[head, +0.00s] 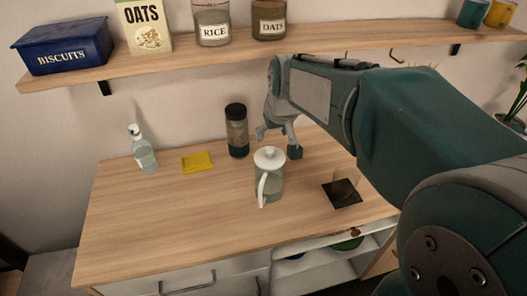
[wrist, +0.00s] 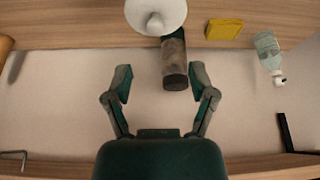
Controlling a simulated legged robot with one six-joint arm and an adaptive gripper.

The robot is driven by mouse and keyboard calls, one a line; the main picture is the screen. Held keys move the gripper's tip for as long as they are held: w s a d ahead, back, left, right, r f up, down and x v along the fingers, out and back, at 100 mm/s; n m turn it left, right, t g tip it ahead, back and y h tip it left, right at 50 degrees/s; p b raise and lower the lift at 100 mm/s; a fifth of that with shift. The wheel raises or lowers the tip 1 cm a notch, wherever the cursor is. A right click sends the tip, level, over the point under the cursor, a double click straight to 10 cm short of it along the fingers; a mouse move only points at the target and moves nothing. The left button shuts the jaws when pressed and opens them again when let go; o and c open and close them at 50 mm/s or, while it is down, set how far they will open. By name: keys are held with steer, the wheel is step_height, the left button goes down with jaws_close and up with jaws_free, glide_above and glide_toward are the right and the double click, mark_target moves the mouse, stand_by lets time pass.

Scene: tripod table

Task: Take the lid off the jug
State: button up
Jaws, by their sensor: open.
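The jug (head: 270,184) stands upright on the wooden worktop, a grey-green see-through body with a white handle at its front. Its round white lid (head: 269,157) sits on top with a small knob. The lid also shows in the wrist view (wrist: 174,10), cut by the top edge, with its knob visible; the jug body is mostly hidden under it. My gripper (head: 278,143) is open and empty, just behind and above the lid in the head view, not touching it. In the wrist view both fingers (wrist: 161,81) are spread, with the lid beyond their tips.
A dark-capped canister (head: 237,137) stands behind and left of the jug. A yellow sponge (head: 197,161) and a spray bottle (head: 143,152) are further left. A glass on a dark coaster (head: 343,198) is to the right. A shelf (head: 190,58) with jars overhangs the back. The front left worktop is clear.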

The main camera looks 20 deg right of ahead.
mark_target(269, 149)
steer(key=x, duration=0.3)
steer(key=shift+s+d, duration=0.1)
steer(key=shift+d, duration=0.2)
steer(key=x, duration=0.5)
steer(key=shift+a, duration=0.25)
steer(key=shift+f, duration=0.4)
steer(key=shift+d+f, duration=0.15)
steer(key=shift+d, duration=0.05)
steer(key=c, duration=0.9)
jaws_close()
